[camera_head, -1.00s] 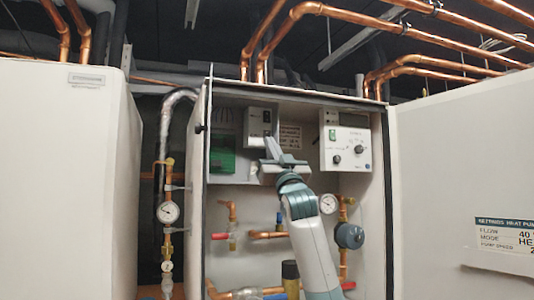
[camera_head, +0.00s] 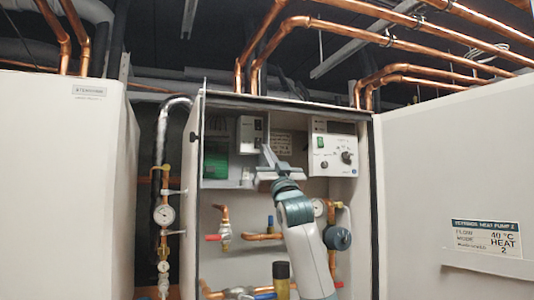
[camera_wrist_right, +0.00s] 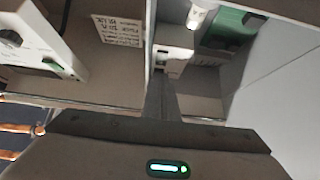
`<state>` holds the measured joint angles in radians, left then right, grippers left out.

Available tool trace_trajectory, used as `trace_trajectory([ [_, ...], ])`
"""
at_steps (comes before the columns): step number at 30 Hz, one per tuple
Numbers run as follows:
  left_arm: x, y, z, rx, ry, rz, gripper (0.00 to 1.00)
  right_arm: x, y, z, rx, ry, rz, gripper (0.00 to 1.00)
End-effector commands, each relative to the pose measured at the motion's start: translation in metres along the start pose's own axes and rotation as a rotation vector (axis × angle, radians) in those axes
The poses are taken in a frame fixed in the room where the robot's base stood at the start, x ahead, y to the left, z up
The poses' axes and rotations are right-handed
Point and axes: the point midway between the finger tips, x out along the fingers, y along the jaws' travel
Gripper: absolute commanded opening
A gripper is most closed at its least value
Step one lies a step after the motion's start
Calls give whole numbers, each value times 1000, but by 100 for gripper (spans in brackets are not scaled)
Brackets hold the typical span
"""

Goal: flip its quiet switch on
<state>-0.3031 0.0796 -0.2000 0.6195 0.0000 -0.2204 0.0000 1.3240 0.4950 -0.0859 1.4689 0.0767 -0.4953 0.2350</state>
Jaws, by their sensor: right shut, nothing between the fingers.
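My right gripper (camera_head: 268,156) is shut and empty, raised inside the open heat pump cabinet (camera_head: 222,100). Its closed fingertips show in the right wrist view (camera_wrist_right: 161,84), just below a small white box (camera_wrist_right: 175,59) with a dark green switch on its front. In the head view this white box (camera_head: 250,132) is just above and left of the fingertips; contact cannot be told. A white control panel (camera_head: 333,147) to the right carries a green rocker switch (camera_head: 320,142) and dark knobs. The labels are too small to read, so I cannot tell which switch is the quiet one. My left gripper is out of view.
A green circuit board (camera_head: 216,160) is left of the white box. A paper note (camera_head: 282,144) is between box and panel. Below are copper pipes, valves and a gauge (camera_head: 318,207). The open cabinet door (camera_head: 420,170) stands at right, another white cabinet (camera_head: 60,190) at left.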

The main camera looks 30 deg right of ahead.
Motion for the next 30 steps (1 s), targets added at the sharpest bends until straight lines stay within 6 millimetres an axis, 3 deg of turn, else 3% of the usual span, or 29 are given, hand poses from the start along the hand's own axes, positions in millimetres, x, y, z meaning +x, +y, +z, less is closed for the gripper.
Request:
trace_trajectory([
  [11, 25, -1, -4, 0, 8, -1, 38, -33, 1, 8, -1, 1, 1, 0],
  [21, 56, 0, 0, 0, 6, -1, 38, -80, 1, 16, -1, 2, 1, 0],
  [30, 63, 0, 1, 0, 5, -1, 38, -95, 1, 17, -1, 2, 1, 0],
])
